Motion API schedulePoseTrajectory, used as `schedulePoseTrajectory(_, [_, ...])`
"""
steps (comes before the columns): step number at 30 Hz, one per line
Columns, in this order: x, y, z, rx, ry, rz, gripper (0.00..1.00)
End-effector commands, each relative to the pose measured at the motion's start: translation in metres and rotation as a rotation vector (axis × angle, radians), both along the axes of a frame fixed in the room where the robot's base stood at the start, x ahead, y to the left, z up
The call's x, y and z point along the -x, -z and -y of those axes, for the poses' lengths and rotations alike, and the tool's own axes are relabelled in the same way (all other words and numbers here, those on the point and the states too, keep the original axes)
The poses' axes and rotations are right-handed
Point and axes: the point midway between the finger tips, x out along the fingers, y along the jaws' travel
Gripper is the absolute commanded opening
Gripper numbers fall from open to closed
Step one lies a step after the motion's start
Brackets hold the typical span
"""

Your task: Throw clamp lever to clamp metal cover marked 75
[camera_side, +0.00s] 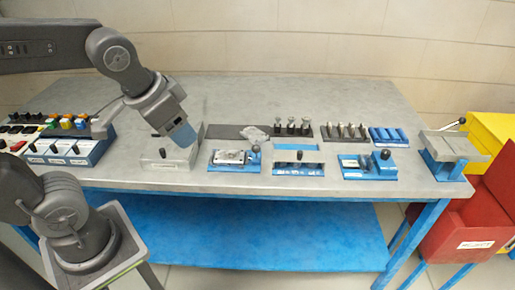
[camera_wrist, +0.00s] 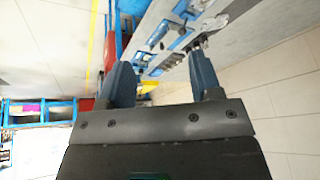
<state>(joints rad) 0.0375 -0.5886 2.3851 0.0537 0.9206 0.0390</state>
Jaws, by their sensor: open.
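My gripper (camera_side: 184,135) is open and empty, with its blue fingers above the left middle of the bench. In the wrist view my gripper (camera_wrist: 161,72) has its two fingers spread, with nothing between them. A blue fixture (camera_side: 217,166) holding a silver metal part (camera_side: 231,156) sits to the right of my gripper, apart from it. A dark-knobbed lever (camera_side: 255,149) stands at this fixture's right side. The silver part could be the metal cover, but no 75 is legible. In the wrist view the bench fixtures are small and tilted.
A grey block with a dark knob (camera_side: 157,163) stands just below my gripper. More blue fixtures (camera_side: 298,170) and racks of metal parts (camera_side: 292,127) fill the bench's right. A button panel (camera_side: 63,150) is at left. Red (camera_side: 478,215) and yellow (camera_side: 490,130) bins stand at right.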

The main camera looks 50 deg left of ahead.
Motion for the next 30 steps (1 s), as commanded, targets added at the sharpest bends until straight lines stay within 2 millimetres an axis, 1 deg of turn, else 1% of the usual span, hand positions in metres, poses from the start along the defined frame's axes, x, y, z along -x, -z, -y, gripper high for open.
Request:
schedulePoseTrajectory(1, [-0.012, 0.000, 0.002, -0.022, 0.029, -0.027, 0.54])
schedulePoseTrajectory(8, [-0.066, 0.008, 0.010, -0.137, 0.170, -0.133, 0.32])
schedulePoseTrajectory(11, [-0.090, 0.017, 0.016, -0.187, 0.234, -0.177, 0.22])
schedulePoseTrajectory(15, [-0.123, 0.034, 0.026, -0.256, 0.320, -0.238, 0.09])
schedulePoseTrajectory(18, [-0.142, 0.048, 0.033, -0.299, 0.375, -0.274, 0.00])
schedulePoseTrajectory(21, [-0.157, 0.060, 0.039, -0.334, 0.419, -0.304, 0.00])
schedulePoseTrajectory(24, [-0.167, 0.070, 0.043, -0.357, 0.450, -0.323, 0.00])
schedulePoseTrajectory(30, [-0.174, 0.077, 0.046, -0.376, 0.473, -0.336, 0.00])
